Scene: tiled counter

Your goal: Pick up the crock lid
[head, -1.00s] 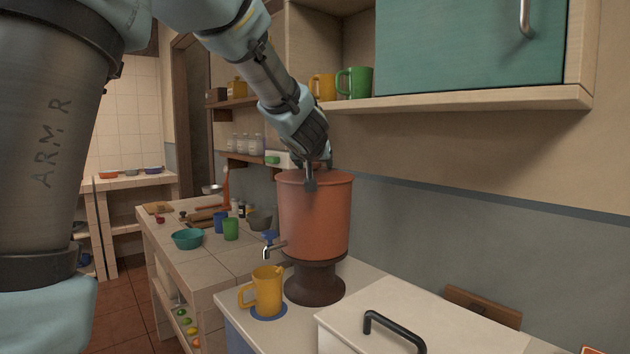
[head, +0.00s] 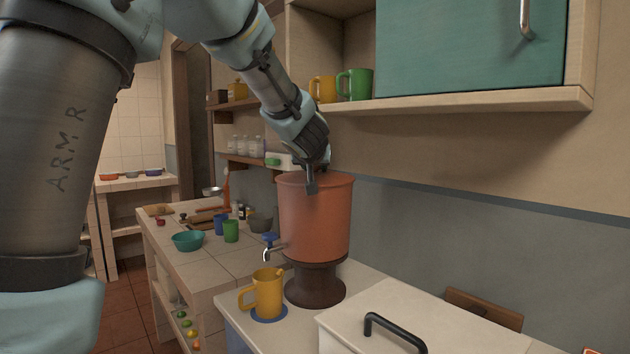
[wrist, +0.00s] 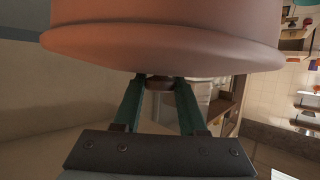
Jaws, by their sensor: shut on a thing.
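The terracotta crock (head: 315,220) stands on a dark round base on the white counter. Its lid (head: 338,178) shows as a thin terracotta disc at the crock's top, and I see no gap between the two. In the wrist view the picture is turned over: the lid (wrist: 160,50) is a wide disc with the crock's wall above it. My gripper (head: 311,187) is at the lid's top. In the wrist view its two green fingers (wrist: 158,88) are shut on the lid's small dark knob (wrist: 158,83).
A yellow mug (head: 266,294) stands on a blue coaster below the crock's tap (head: 272,250). A white box with a black handle (head: 395,325) is at the front right. A wooden shelf (head: 460,101) with mugs overhangs to the right.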

